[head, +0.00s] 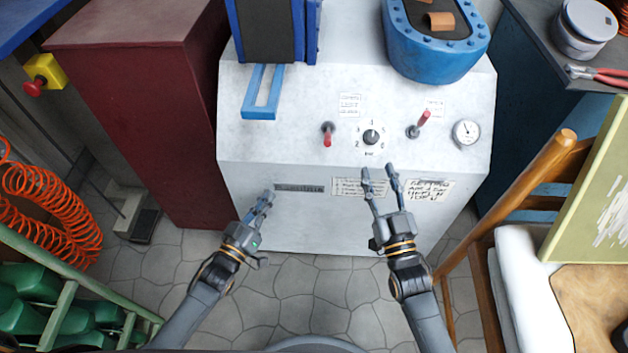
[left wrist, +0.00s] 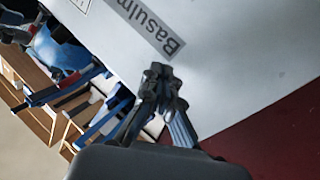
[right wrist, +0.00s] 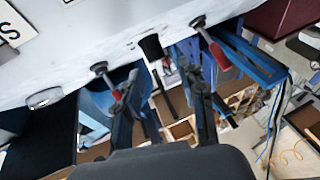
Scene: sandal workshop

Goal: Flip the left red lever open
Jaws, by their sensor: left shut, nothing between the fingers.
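The left red lever (head: 328,137) sits on the sloped top of the white machine (head: 300,160), its red handle pointing down toward me. It also shows at the right in the right wrist view (right wrist: 220,57). A second red lever (head: 421,122) sits further right, tilted up and right. My right gripper (head: 379,169) is open and empty over the machine's front edge, below and right of the left lever. My left gripper (head: 267,194) is shut and empty in front of the machine, below and left of that lever. In the left wrist view (left wrist: 160,78) its fingertips meet.
A numbered dial (head: 371,137) stands between the levers, and a gauge (head: 466,132) is at the right. A blue frame (head: 262,93) lies left of the left lever. A dark red cabinet (head: 140,110) stands left; a wooden chair (head: 520,210) stands right.

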